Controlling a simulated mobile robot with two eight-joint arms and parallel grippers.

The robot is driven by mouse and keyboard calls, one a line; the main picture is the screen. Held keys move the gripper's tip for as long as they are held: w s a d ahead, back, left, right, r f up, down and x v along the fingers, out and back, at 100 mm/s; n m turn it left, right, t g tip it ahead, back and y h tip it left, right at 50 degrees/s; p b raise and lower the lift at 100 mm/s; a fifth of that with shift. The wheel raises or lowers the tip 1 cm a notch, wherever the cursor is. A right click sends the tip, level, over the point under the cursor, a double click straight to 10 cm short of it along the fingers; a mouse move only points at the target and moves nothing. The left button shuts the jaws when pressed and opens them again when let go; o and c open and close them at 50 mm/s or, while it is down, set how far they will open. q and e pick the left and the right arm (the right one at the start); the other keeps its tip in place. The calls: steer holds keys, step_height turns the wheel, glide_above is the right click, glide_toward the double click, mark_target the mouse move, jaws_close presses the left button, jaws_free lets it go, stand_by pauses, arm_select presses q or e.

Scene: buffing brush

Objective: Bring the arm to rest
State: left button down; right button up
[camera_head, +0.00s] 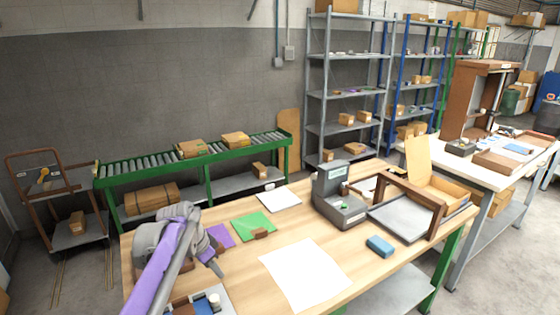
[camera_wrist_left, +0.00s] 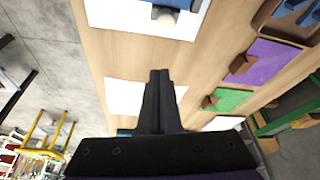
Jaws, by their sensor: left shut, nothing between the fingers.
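My left arm (camera_head: 165,260) comes in from the lower left, purple and grey, and bends over the left end of the wooden workbench (camera_head: 245,275). Its gripper (camera_head: 217,268) points down above the bench, beside the purple sheet (camera_head: 221,236). In the left wrist view the two dark fingers (camera_wrist_left: 159,76) are together with nothing between them. The brown buffing brush cannot be told for certain; a small brown block (camera_head: 260,234) lies on the green sheet (camera_head: 250,222). My right gripper is not in view.
A large white sheet (camera_head: 305,272) lies mid-bench. A grey machine (camera_head: 338,200), a blue block (camera_head: 380,246) and a wood-framed tray (camera_head: 400,220) stand to the right. A green roller conveyor (camera_head: 150,172) runs behind.

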arm_select(q)
steer(key=s+d+r+n+t+y+p, duration=0.1)
steer(key=s+d+n+p, duration=0.1)
steer(key=s, duration=0.7)
steer(key=s+d+r+n+p, duration=0.1)
steer(key=s+n, duration=0.1)
steer(key=s, duration=0.6)
steer(key=s+f+n+t+y+p, duration=0.1)
steer(key=s+f+n, duration=0.3)
steer(key=s, duration=0.9)
steer(key=shift+d+f+p, duration=0.2)
steer(key=shift+f+p, duration=0.3)
steer(key=shift+f, duration=0.3)
